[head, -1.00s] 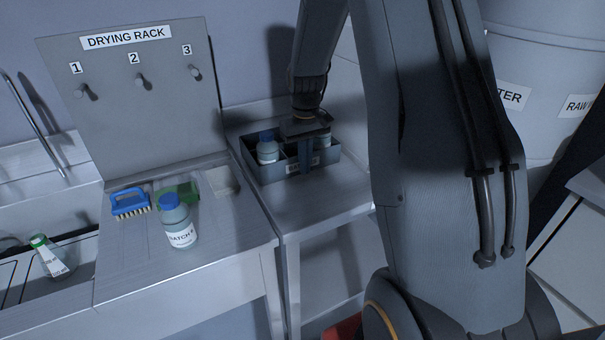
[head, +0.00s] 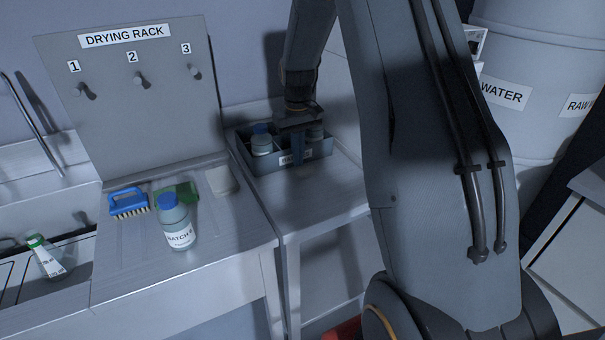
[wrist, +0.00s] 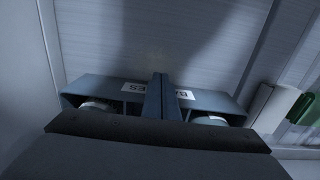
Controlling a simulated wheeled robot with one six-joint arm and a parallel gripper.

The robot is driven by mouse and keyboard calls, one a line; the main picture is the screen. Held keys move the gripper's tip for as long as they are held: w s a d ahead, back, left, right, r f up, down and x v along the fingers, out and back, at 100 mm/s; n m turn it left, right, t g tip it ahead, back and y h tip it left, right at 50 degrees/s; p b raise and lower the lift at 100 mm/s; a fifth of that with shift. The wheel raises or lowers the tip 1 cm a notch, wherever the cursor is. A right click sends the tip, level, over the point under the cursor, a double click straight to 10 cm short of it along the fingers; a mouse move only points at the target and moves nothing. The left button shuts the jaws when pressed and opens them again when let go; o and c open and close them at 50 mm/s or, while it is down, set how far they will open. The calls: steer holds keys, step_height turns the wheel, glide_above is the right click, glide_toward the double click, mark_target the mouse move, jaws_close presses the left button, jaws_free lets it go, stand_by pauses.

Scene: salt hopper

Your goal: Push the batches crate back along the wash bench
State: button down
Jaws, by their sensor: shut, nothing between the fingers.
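The batches crate (head: 322,152) is a dark grey open box with a white label on its front. It stands on the right-hand bench section (head: 310,205), near the wall. A blue-capped bottle (head: 262,142) stands in its left part, and another bottle (head: 316,133) shows in its right part, partly behind my gripper. My gripper (head: 298,165) is shut and empty, pointing down at the middle of the crate's front wall and covering part of the label. In the wrist view, the shut fingers (wrist: 163,98) cross the crate's labelled wall (wrist: 205,101); whether they touch it I cannot tell.
A "BATCH" bottle (head: 175,222), a blue brush (head: 128,203) and a green item (head: 180,193) are on the left bench section. A drying rack board (head: 130,100) stands behind them. A water barrel (head: 515,90) is at right. The bench in front of the crate is bare.

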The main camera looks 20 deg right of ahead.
mark_target(288, 145)
steer(key=shift+w+a+b, duration=0.1)
steer(key=shift+w+b, duration=0.9)
steer(key=shift+w, duration=2.45)
steer(key=shift+s+r+p, duration=2.5)
steer(key=shift+s+p, duration=0.1)
steer(key=shift+p, duration=0.1)
